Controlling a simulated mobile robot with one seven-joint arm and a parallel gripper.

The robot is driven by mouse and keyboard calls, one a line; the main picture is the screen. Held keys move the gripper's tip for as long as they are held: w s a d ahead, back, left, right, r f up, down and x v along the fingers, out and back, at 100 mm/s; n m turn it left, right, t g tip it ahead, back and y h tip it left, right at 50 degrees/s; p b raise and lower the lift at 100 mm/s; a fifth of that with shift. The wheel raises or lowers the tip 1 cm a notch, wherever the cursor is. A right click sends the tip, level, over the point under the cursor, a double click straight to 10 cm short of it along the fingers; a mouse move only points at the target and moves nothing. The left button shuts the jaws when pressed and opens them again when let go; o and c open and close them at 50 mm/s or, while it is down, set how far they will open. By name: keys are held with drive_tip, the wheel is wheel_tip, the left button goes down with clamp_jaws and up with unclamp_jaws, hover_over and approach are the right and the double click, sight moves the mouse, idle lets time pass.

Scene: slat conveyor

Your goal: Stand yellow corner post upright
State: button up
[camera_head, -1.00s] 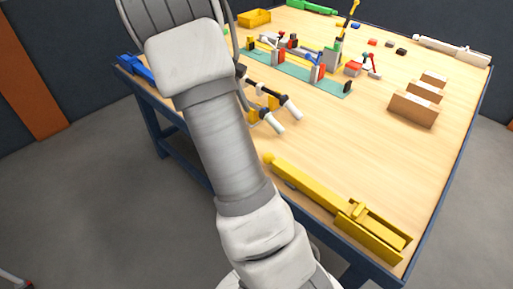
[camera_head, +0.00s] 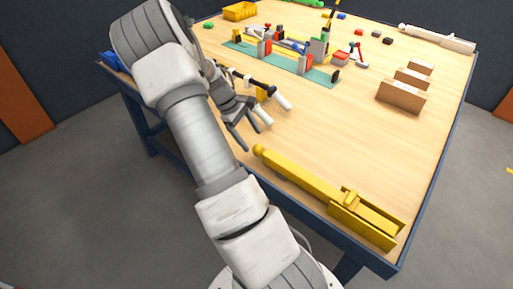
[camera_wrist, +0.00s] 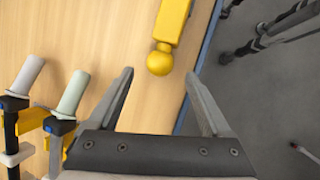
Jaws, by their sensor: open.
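The yellow corner post (camera_head: 310,182) lies flat along the near edge of the table. It has a round ball at its left end and a wider block-like section at its right end. In the wrist view the ball end of the post (camera_wrist: 172,22) shows at the top, beyond and between my fingertips. My gripper (camera_head: 254,138) is open and empty, over the table to the left of the ball end. Its two fingers (camera_wrist: 160,77) are spread wide in the wrist view. The post's wide end is out of the wrist view.
A black-and-yellow item with two pale handles (camera_head: 274,106) lies close beside my gripper. A teal mat (camera_head: 240,48) with several small parts is farther back. Brown blocks (camera_head: 401,97) stand at the right. The table's middle is clear.

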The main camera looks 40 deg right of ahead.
sight(256, 146)
drive_tip(key=x, duration=0.5)
drive_tip(key=shift+f, duration=0.2)
clamp_jaws()
idle(0.4)
